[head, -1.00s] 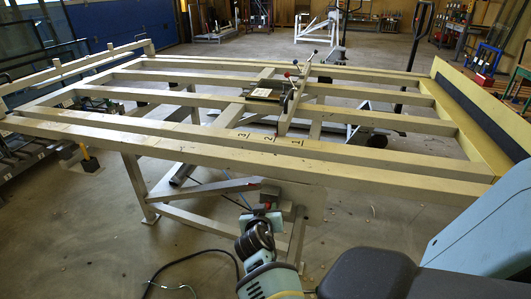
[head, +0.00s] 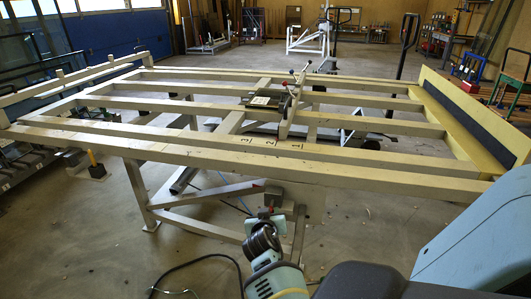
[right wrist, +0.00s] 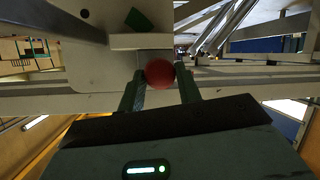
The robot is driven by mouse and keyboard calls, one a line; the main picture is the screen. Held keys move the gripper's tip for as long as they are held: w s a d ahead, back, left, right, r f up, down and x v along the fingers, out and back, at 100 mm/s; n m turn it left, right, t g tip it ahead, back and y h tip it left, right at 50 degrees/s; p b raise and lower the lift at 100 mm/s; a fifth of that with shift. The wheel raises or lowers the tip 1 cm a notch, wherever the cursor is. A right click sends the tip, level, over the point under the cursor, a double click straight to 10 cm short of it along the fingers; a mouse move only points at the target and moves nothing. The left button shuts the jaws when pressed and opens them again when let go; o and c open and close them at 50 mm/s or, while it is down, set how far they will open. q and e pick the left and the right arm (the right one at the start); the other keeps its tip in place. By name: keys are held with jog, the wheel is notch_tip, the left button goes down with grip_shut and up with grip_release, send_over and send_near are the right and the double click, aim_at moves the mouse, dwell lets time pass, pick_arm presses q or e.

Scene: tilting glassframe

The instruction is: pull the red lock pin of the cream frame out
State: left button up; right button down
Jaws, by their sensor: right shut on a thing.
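The cream frame (head: 330,172) is a large slatted table of long beams, filling the middle of the head view. The red lock pin's round knob (right wrist: 160,73) shows in the right wrist view, just below a pale bracket on a cream plate (right wrist: 90,45). My right gripper (right wrist: 160,88) has one finger on each side of the knob and is shut on it. The pin's shaft is hidden behind the knob. In the head view my right gripper (head: 268,213) is below the near beam, by the leg. My left gripper is not in view.
A lever with a red knob (head: 291,72) and a clamp stand on the frame top. A dark cable (head: 195,262) lies on the floor. Open concrete floor (head: 70,245) shows at lower left.

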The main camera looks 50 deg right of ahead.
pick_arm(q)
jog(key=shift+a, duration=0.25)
pick_arm(e)
jog(key=shift+a+f, duration=0.25)
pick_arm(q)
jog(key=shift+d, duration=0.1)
pick_arm(e)
jog(key=c, duration=1.4)
grip_release()
jog(key=o, duration=0.4)
jog(key=shift+s+a+r, duration=0.1)
jog(key=shift+r, duration=0.05)
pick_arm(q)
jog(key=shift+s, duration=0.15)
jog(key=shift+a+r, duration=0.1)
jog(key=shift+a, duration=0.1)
pick_arm(e)
jog(key=shift+r, duration=0.15)
